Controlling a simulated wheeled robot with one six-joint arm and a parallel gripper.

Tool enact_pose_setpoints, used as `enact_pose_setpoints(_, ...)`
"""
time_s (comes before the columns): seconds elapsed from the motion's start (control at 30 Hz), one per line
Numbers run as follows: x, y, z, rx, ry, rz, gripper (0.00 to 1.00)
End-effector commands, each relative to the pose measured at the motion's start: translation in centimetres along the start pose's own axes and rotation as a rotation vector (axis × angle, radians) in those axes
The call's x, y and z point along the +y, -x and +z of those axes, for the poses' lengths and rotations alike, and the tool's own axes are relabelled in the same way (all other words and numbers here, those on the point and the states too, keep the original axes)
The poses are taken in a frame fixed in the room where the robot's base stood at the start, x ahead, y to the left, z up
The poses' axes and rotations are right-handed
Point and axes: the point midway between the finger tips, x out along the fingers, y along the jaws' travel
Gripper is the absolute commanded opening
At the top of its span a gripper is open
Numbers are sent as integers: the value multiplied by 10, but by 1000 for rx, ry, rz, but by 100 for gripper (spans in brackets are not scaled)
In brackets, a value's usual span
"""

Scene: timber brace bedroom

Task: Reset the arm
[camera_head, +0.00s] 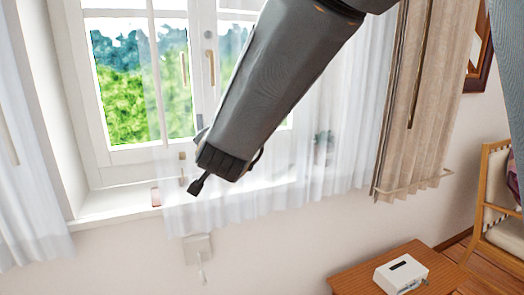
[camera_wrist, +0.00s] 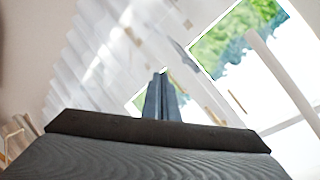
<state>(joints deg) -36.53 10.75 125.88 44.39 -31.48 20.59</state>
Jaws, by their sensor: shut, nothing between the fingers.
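My arm reaches in from the top right of the head view and points down and to the left, in front of the window. My gripper (camera_head: 197,186) is at its lower end, in front of the window sill and sheer curtain. In the wrist view my gripper (camera_wrist: 161,95) shows as two dark fingers side by side, pressed together with nothing between them. The fingers point toward the window and the curtain.
The window (camera_head: 140,80) has a white sill (camera_head: 115,204) with a small pinkish object (camera_head: 156,196) on it. Sheer curtains (camera_head: 340,150) hang around it. A wooden table (camera_head: 352,281) with a white box (camera_head: 401,274) stands lower right, near a chair (camera_head: 490,200).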

Motion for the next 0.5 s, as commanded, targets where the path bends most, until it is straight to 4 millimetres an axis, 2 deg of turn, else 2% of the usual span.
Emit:
enact_pose_setpoints(0.03, 35, 0, -8, -49, 63, 50, 0)
enact_pose_setpoints(0.07, 54, 2, -10, -87, 106, 78, 0)
enact_pose_setpoints(0.1, 82, 6, -11, -140, 161, 119, 0)
enact_pose_setpoints(0.27, 187, 40, -13, -353, 348, 273, 0)
enact_pose_setpoints(0.4, 270, 88, -12, -542, 466, 404, 0)
enact_pose_setpoints(0.5, 320, 128, -11, -670, 526, 485, 0)
